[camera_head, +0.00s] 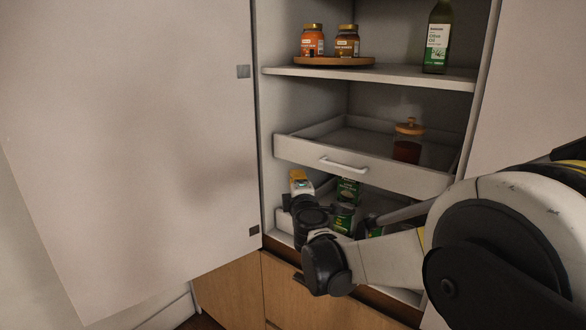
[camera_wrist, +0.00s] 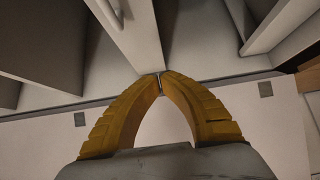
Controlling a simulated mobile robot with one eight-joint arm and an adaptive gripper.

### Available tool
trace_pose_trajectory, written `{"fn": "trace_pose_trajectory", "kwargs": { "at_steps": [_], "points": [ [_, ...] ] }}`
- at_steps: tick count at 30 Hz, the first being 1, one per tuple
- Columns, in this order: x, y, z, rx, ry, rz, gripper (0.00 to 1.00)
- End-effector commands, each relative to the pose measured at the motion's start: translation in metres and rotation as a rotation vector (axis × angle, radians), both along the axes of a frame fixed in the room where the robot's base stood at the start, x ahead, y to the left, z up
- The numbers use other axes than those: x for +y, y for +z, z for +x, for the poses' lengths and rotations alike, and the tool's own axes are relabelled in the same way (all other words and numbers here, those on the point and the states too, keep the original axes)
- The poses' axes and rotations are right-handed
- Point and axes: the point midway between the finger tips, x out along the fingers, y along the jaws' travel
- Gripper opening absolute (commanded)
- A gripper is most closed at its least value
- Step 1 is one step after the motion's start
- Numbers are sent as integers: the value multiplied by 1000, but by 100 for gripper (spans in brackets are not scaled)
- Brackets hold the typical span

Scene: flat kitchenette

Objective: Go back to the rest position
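My gripper (camera_head: 299,178) shows in the head view as a small yellow end on a black wrist, in front of the left part of the open cabinet, just below the middle drawer. In the wrist view its two yellow fingers (camera_wrist: 160,75) arch together and their tips meet. I see nothing held between them. The tips overlap the edge of a white panel in that view; I cannot tell whether they touch it. My arm reaches in from the right and hides part of the lower drawer (camera_head: 281,218).
The cabinet door (camera_head: 130,130) stands open at the left. The middle drawer (camera_head: 300,152) is pulled out and holds a jar with a wooden lid (camera_head: 407,142). Green cans (camera_head: 345,218) sit in the lower drawer. Two jars on a round tray (camera_head: 300,61) and an oil bottle (camera_head: 437,40) stand above.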

Motion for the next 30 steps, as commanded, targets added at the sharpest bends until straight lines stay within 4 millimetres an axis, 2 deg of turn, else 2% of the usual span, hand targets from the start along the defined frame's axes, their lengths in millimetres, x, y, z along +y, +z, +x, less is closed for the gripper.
{"fn": "trace_pose_trajectory", "kwargs": {
  "at_steps": [3,8,11,14,15,17,18,20,21,25,27,30],
  "points": [
    [-2,1,-19,0,2,0,0],
    [-10,2,-32,5,-11,15,0],
    [-37,8,-43,33,-68,89,0],
    [-88,14,-68,92,-179,234,0],
    [-113,14,-83,124,-235,308,0],
    [-148,8,-110,180,-324,426,0],
    [-168,2,-129,220,-380,504,0],
    [-194,-12,-162,285,-463,621,0],
    [-209,-24,-185,330,-517,697,0],
    [-236,-70,-266,490,-671,944,0],
    [-239,-97,-307,580,-736,1067,0],
    [-231,-129,-357,696,-802,1211,0]
  ]
}}
